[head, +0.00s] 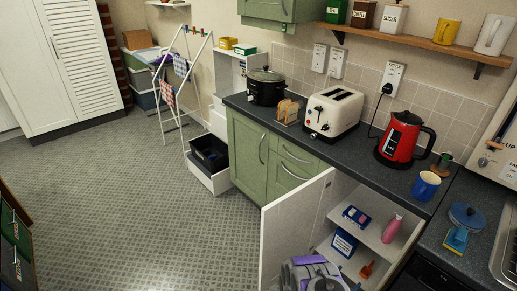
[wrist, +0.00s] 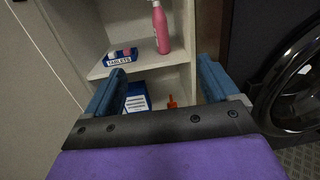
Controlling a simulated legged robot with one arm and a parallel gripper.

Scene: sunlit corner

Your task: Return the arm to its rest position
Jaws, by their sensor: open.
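My gripper (wrist: 160,82) shows in the wrist view with its two blue fingers spread apart and nothing between them. It points into an open cupboard (wrist: 105,25). In the head view part of my arm, grey and purple, shows at the bottom edge beside the open white cupboard door (head: 297,232); the fingers cannot be made out there. A pink bottle (wrist: 160,28) and a blue-and-white tablets box (wrist: 120,58) stand on the shelf ahead. A blue-and-white box (wrist: 138,98) and an orange item (wrist: 172,103) sit lower, beyond the fingers.
The cupboard door stands open into the room. Above is a dark worktop (head: 350,150) with a toaster (head: 333,112), red kettle (head: 402,140) and blue mug (head: 426,186). A round-doored appliance (wrist: 295,85) is right of the cupboard. Floor (head: 150,210) to the left is clear.

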